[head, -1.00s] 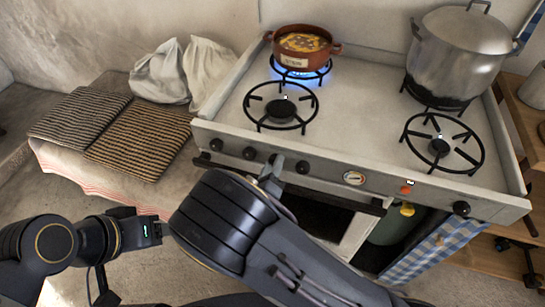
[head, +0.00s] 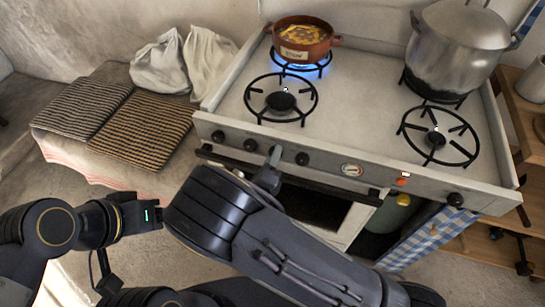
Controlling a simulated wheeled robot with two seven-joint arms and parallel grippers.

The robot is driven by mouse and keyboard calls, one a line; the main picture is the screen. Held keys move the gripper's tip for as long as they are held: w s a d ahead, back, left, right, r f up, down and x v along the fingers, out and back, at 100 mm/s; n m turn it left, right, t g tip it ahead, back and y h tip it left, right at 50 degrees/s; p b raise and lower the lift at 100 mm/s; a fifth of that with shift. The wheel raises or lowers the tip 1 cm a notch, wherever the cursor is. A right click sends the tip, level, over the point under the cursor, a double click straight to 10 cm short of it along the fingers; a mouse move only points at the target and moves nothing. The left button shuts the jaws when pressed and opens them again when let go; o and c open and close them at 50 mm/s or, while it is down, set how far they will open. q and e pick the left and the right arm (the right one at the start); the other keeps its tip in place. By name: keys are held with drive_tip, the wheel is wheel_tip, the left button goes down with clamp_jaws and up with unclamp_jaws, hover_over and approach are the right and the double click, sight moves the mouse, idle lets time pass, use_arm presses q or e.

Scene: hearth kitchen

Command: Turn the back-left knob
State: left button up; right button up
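The stove's front panel (head: 420,188) carries a row of dark round knobs. Three of them show clearly at the left: the leftmost knob (head: 218,136), a second knob (head: 250,145) and another knob (head: 302,159). My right gripper (head: 274,156) is at the panel between the last two; its finger covers that spot, so I cannot tell whether it touches or grips a knob there. Its finger gap is hidden. The back-left burner (head: 312,70) has a blue flame under a brown pot (head: 301,38). My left gripper (head: 150,215) is low at the left, away from the stove, fingers unclear.
A large steel pot (head: 452,55) stands on the back-right burner. The front-left burner (head: 281,101) and front-right burner (head: 437,138) are bare. An oven handle rail (head: 225,160) runs below the knobs. Striped cushions (head: 143,130) and white sacks (head: 160,65) lie on the left bench.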

drive_tip(key=o, duration=0.5)
drive_tip(key=shift+c, duration=0.2)
drive_tip(key=v, duration=0.8)
drive_tip(key=shift+w, duration=0.1)
